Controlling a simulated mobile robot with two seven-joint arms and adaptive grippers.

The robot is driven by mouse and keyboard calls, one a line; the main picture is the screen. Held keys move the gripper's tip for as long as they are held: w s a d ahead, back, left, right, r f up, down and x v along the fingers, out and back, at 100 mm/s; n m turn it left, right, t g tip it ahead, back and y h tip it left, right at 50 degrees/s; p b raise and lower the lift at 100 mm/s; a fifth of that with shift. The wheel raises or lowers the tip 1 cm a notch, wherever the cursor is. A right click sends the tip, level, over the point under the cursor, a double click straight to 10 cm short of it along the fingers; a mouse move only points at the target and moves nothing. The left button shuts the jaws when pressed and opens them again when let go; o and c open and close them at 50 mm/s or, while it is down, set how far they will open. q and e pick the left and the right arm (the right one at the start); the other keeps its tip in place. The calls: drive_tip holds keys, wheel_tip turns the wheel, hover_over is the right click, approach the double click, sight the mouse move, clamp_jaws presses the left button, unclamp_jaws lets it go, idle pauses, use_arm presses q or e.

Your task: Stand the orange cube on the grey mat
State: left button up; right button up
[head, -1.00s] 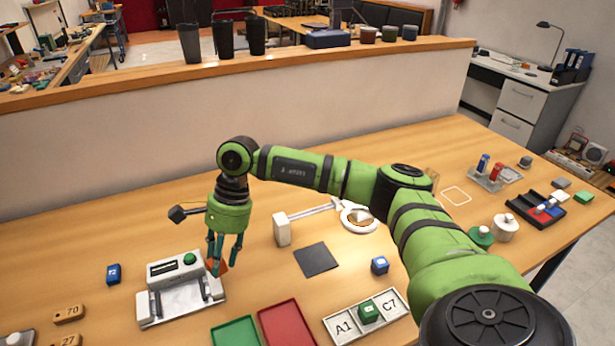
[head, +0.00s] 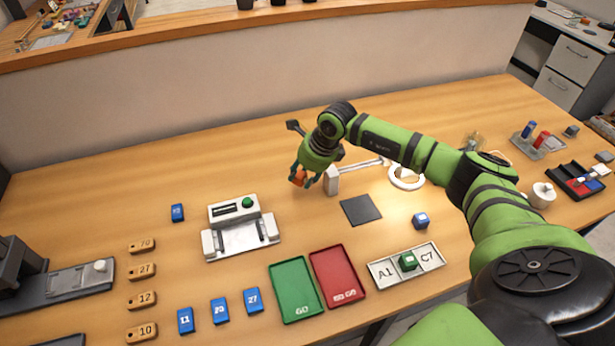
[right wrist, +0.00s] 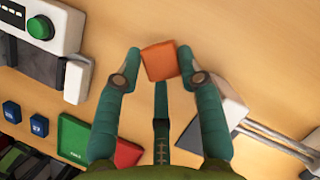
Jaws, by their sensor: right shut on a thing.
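The orange cube (head: 299,178) is between the fingers of my right gripper (head: 304,173), which is shut on it. In the right wrist view the cube (right wrist: 160,61) sits between the two teal fingertips (right wrist: 162,65), with wooden table behind it. The grey mat (head: 361,210) is a dark flat square lying bare on the table, right of and nearer than the gripper in the head view. How high the cube is above the table is hard to tell. My left gripper is not in view.
A white stand (head: 332,181) with a rod and ring magnifier (head: 406,177) is just right of the gripper. The marker machine (head: 238,235) is on the left.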

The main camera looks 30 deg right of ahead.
sight(304, 183)
wheel_tip(304, 183, down, 3)
drive_tip(key=shift+a+f+p, duration=0.1)
drive_tip(key=shift+f+p, duration=0.1)
drive_tip(key=shift+p, duration=0.3)
drive_tip(key=shift+f, duration=0.2)
drive_tip(key=shift+f, duration=0.1)
drive_tip(key=shift+f+b, duration=0.15)
drive_tip(key=shift+b, duration=0.15)
drive_tip(key=o, duration=0.9)
drive_tip(key=shift+r, duration=0.2)
